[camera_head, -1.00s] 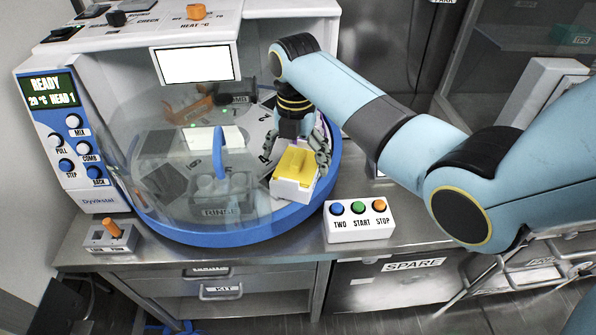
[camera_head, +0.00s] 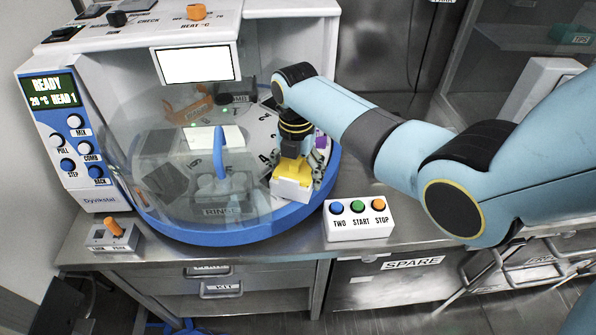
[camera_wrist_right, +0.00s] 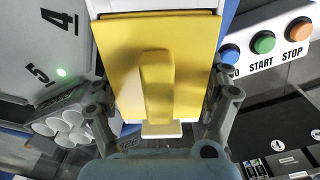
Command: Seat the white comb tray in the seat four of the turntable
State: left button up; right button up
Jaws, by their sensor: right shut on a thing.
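The white comb tray (camera_head: 291,188), with a yellow top and a raised yellow grip, is in my right gripper (camera_head: 300,172) at the front right of the turntable. In the right wrist view the tray's yellow top (camera_wrist_right: 190,75) fills the middle, with the fingers of my right gripper (camera_wrist_right: 160,105) on both sides. The turntable (camera_head: 262,133) is pale with black numbers; a 4 and a 5 show left of the tray in the wrist view. The tray covers the surface beneath it, so I cannot tell whether it touches down. My left gripper is out of view.
A clear cover (camera_head: 150,150) stands over the turntable's left part. The blue rim (camera_head: 250,232) runs along its front. A button box (camera_head: 358,221) stands just right of the rim. A purple item (camera_head: 321,142) is behind my right gripper.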

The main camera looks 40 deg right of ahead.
jog(key=shift+c, duration=0.6)
